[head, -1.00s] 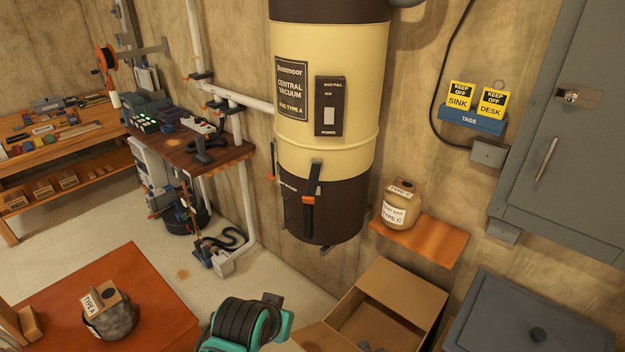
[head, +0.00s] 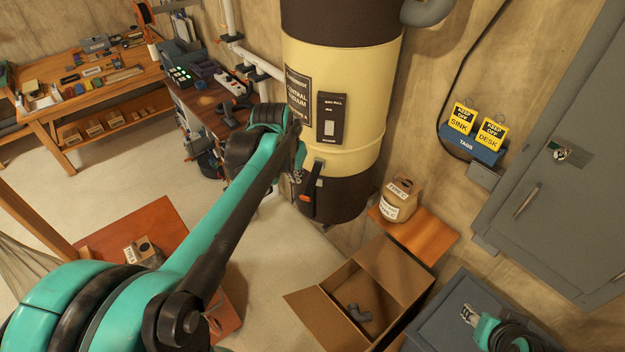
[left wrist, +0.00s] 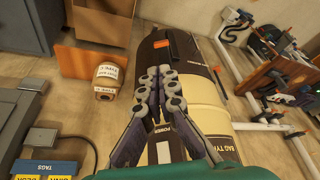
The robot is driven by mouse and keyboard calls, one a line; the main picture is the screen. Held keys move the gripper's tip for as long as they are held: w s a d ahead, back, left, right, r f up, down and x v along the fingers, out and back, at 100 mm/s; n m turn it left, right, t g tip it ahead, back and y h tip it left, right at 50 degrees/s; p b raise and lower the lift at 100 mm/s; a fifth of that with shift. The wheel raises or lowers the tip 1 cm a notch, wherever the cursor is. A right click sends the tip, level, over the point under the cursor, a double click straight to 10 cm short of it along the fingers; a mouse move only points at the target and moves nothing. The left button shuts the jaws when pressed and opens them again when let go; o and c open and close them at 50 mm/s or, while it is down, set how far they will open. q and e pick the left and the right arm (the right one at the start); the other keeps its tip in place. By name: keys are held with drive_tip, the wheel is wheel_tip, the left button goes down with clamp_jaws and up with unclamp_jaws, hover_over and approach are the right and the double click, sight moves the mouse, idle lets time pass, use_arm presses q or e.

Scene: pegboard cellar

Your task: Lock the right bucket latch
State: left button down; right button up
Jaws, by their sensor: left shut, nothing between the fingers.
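The vacuum canister (head: 340,100) is cream with a dark brown bucket (head: 345,195) at its bottom. A latch (head: 308,196) with a dark lever and an orange part is on the bucket's front. Its orange part also shows in the left wrist view (left wrist: 160,44). A second orange latch part (left wrist: 220,84) is farther right there; my arm hides it in the head view. My left gripper (head: 298,174) is shut and empty, just left of the front latch; its fingertips (left wrist: 159,82) meet in the left wrist view. Contact cannot be told. My right gripper (head: 468,315) is at the lower right, its fingers unclear.
An open cardboard box (head: 335,300) stands below the canister. A grey cabinet (head: 545,170) and a grey chest (head: 445,310) bound the right side. A red-brown table (head: 165,218) is lower left.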

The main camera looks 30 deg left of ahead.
sight(305, 199)
use_arm(q)
drive_tip(key=shift+a, duration=0.15)
drive_tip(key=x, duration=1.4)
drive_tip(key=shift+r, duration=0.1)
drive_tip(key=shift+f+t+b, duration=0.6)
drive_tip(key=shift+f+b, duration=0.35)
drive_tip(key=shift+b, duration=0.55)
drive_tip(key=w+f+t+y+b, duration=0.1)
drive_tip(key=w+f+t+b, duration=0.2)
drive_tip(key=b, duration=1.2)
wheel_tip(305, 199, down, 4)
drive_tip(key=t, duration=0.5)
drive_tip(key=shift+w+r+b, duration=0.2)
drive_tip(key=shift+w+b, duration=0.05)
drive_tip(key=shift+b, duration=0.1)
